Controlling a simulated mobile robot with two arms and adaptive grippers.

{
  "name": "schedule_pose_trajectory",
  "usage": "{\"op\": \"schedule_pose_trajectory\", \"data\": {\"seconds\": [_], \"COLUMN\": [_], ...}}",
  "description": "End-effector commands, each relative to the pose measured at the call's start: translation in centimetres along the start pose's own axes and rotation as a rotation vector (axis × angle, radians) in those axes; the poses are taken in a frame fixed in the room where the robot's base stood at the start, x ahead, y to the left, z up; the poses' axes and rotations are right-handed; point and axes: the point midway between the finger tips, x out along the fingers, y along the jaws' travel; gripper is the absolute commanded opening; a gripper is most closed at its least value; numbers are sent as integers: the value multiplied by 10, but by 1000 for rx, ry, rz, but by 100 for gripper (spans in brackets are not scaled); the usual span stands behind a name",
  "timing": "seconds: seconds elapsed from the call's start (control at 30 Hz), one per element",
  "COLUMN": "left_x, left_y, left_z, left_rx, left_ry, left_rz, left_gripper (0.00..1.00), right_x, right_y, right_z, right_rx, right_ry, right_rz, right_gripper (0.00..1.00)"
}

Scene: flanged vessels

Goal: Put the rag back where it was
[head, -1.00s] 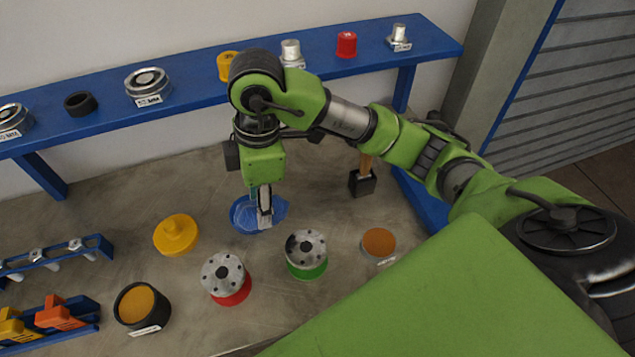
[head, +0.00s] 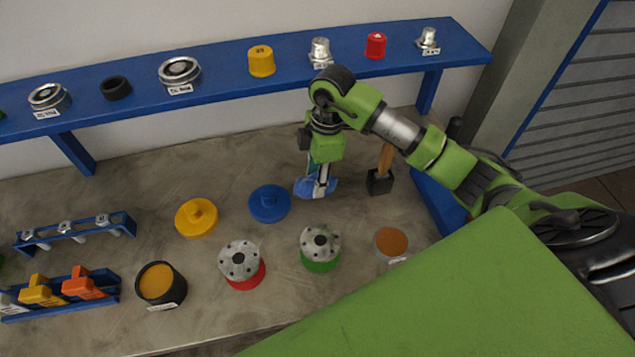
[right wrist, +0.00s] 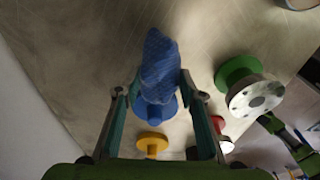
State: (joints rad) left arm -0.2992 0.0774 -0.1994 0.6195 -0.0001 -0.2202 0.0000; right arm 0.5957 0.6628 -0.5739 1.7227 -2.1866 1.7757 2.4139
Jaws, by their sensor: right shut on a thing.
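The blue rag (head: 303,187) hangs bunched in my right gripper (head: 321,183) in the head view. In the right wrist view the rag (right wrist: 158,62) sticks out ahead between the two fingers of my right gripper (right wrist: 160,92), which is shut on it. In the head view the rag is to the right of the round blue lid (head: 268,204) and left of the black block with a wooden handle (head: 379,180). I cannot tell whether the rag touches the bench. The blue lid also shows partly behind the rag in the right wrist view (right wrist: 155,113). My left gripper is out of view.
A yellow lid (head: 197,217), a red-based flanged vessel (head: 241,264) and a green-based one (head: 320,248) stand nearby on the bench. A black pot (head: 162,286) and an orange-topped disc (head: 391,243) are in front. A blue shelf (head: 220,77) runs behind.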

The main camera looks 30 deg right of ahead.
Motion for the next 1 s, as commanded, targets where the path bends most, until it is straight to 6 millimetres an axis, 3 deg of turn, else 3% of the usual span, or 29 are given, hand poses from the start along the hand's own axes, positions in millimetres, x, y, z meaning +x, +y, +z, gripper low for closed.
{"op": "schedule_pose_trajectory", "data": {"seconds": [0.3,0.63,0.67,0.7,0.73,1.0], "left_x": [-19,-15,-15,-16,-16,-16], "left_y": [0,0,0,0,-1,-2], "left_z": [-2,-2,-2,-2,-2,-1], "left_rx": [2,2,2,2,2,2], "left_ry": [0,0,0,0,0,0], "left_rz": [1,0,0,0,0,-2], "left_gripper": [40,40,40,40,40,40], "right_x": [35,39,40,39,39,38], "right_y": [3,3,3,3,3,3], "right_z": [9,9,9,9,9,9], "right_rx": [0,0,0,0,0,1], "right_ry": [-2,-2,-2,-2,-2,-2], "right_rz": [-2,0,0,0,0,-1], "right_gripper": [16,16,39,49,53,53]}}
